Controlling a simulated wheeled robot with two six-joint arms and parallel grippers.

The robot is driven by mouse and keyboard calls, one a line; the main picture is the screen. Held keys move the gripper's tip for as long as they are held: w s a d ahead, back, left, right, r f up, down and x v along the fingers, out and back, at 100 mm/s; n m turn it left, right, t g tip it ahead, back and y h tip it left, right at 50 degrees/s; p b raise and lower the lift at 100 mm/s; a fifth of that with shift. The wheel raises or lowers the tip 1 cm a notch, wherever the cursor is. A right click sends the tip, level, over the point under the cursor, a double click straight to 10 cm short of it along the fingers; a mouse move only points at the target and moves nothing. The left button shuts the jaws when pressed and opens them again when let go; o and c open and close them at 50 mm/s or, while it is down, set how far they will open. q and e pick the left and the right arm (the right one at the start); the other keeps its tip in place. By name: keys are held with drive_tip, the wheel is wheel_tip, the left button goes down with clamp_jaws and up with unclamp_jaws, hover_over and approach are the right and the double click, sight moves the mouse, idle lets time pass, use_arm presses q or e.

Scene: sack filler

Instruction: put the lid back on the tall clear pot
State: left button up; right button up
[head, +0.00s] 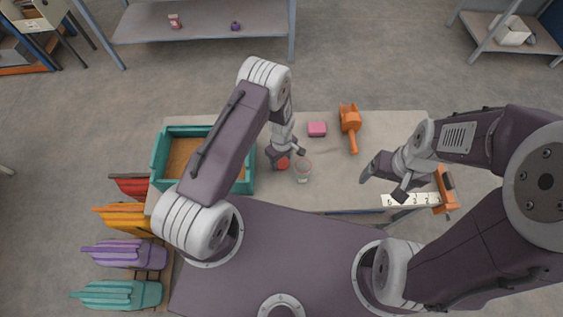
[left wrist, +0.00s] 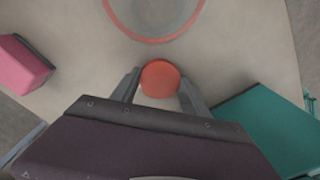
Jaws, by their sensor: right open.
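The tall clear pot (head: 303,171) stands on the table right of my left gripper in the head view. Its round red-edged rim (left wrist: 155,41) shows at the top of the left wrist view, cut off by the frame. The round red lid (head: 283,163) is at my left gripper (head: 286,160). In the left wrist view the lid (left wrist: 160,79) sits between the two fingers of my left gripper (left wrist: 160,85), which close on its sides. The lid is beside the pot, apart from its rim. My right gripper (head: 382,178) is open and empty over the table's right part.
A teal-walled crate (head: 252,175) stands left of my left gripper. A pink block (head: 317,128) and an orange tool (head: 350,122) lie behind the pot. A white marked strip (head: 398,200) and an orange device (head: 446,192) are at the right edge. Table between pot and right gripper is clear.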

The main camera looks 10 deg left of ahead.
sight(281, 162)
use_arm(q)
drive_tip(key=shift+c, duration=0.8)
drive_tip(key=shift+r, duration=0.25)
wheel_tip(281, 162, up, 10)
drive_tip(key=shift+f+b, duration=0.25)
drive_tip(key=shift+b, duration=0.2)
